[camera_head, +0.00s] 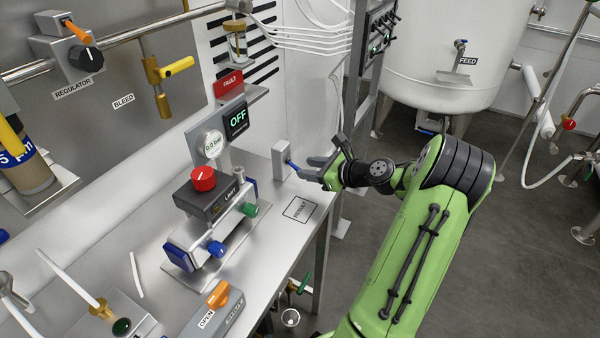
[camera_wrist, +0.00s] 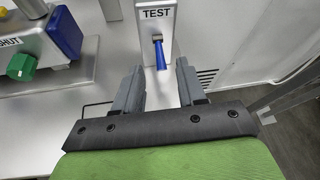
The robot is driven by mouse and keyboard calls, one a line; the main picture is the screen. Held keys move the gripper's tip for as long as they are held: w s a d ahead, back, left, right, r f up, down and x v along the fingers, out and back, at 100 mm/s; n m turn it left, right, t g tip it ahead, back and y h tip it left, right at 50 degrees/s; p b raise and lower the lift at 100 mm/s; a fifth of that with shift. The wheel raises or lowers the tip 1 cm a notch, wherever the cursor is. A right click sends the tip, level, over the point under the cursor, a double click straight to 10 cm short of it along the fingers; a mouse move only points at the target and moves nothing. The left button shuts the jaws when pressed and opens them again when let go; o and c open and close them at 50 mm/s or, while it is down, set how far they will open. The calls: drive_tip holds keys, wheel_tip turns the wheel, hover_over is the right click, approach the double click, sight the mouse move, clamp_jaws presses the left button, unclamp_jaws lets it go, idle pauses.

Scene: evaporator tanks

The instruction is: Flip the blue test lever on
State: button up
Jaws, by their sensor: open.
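The blue test lever (camera_wrist: 160,57) sticks out of a grey box labelled TEST (camera_wrist: 155,15) in the wrist view and points down towards my gripper. In the head view the box (camera_head: 280,161) stands at the back right of the steel bench, and the lever (camera_head: 292,165) shows as a small blue piece beside my fingers. My gripper (camera_wrist: 158,82) is open, its two grey fingers apart on either side of the lever's line. The lever tip lies about between the fingertips; I cannot tell any contact. In the head view my gripper (camera_head: 322,168) reaches in from the right.
A valve block (camera_head: 215,205) with red, green and blue knobs stands left on the bench (camera_head: 262,255). An OFF display (camera_head: 237,119) and a red FAULT sign (camera_head: 229,83) stand behind it. A white tank (camera_head: 450,60) is at the back. A marked square (camera_head: 300,209) lies clear.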

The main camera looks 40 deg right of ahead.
sight(296, 166)
drive_tip(key=x, duration=0.4)
drive_tip(key=shift+b, duration=0.4)
clamp_jaws()
drive_tip(key=shift+r+p, duration=0.15)
drive_tip(key=shift+p, duration=0.2)
